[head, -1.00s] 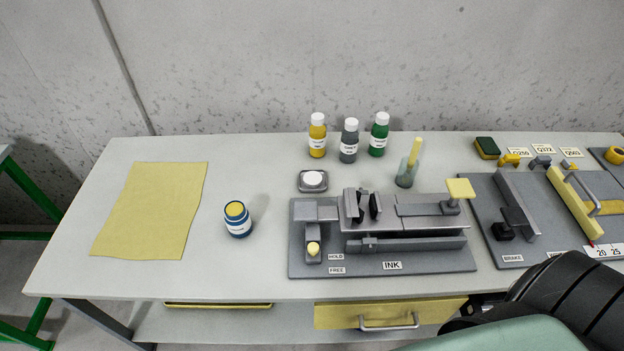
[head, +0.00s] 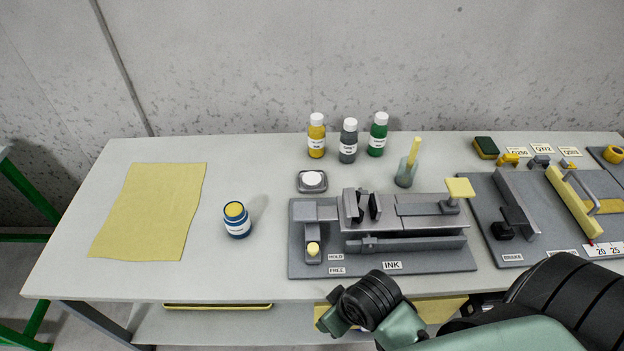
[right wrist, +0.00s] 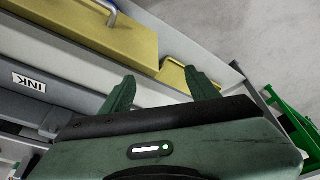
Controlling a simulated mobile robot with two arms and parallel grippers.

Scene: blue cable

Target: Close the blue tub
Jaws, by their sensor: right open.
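The blue tub (head: 237,228) stands upright on the table, left of the ink device. It has a white label band, a blue rim and a yellow round top surface; I cannot tell whether that is a lid or the contents. A white round disc (head: 312,178) sits on a small grey dish behind and right of the tub; I cannot tell whether it is a lid. My right gripper (right wrist: 160,92) is open and empty, with green fingers apart, by the table's front edge near the yellow drawer. It is well apart from the tub. My left gripper is not in view.
The grey ink device (head: 450,262) fills the middle of the table. Yellow (head: 317,142), grey (head: 349,145) and green (head: 379,140) bottles stand behind, beside a cup holding a yellow stick (head: 406,172). A yellow sheet (head: 150,210) lies left. The table around the tub is clear.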

